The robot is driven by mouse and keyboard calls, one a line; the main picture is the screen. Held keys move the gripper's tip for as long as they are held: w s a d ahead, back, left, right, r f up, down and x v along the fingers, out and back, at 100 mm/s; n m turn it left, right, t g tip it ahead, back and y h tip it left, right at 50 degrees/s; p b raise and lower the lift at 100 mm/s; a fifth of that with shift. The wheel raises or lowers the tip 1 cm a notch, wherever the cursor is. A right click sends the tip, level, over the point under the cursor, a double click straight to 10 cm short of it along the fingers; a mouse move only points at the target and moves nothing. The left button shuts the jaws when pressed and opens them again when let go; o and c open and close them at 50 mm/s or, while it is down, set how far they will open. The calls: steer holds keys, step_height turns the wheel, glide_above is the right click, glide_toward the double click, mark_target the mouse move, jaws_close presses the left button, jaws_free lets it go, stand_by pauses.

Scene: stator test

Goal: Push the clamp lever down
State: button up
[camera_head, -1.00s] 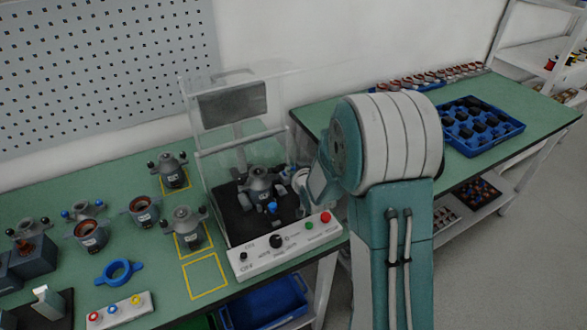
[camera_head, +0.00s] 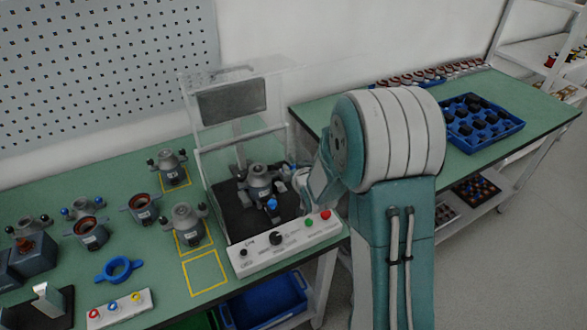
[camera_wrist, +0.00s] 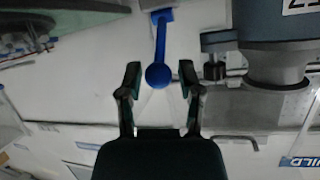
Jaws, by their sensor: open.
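The clamp lever is a blue arm with a round blue knob (camera_wrist: 158,75), seen in the wrist view. My gripper (camera_wrist: 160,78) is open, with one dark finger on each side of the knob. I cannot tell whether the fingers touch it. In the head view a blue lever part (camera_head: 293,166) shows beside the grey stator housing (camera_head: 260,182) inside the clear-walled test station (camera_head: 246,130). My arm hides most of my gripper there. The housing's grey-blue side (camera_wrist: 270,65) shows right of the lever in the wrist view.
The station's front panel (camera_head: 262,262) has a black knob, a green button and a red button (camera_head: 326,214). More housings stand on the green table at left, near a blue ring (camera_head: 119,269). A blue tray (camera_head: 482,125) of dark parts lies on the right table.

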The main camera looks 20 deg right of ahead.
steer(key=v, duration=1.1)
steer(key=shift+s, duration=0.2)
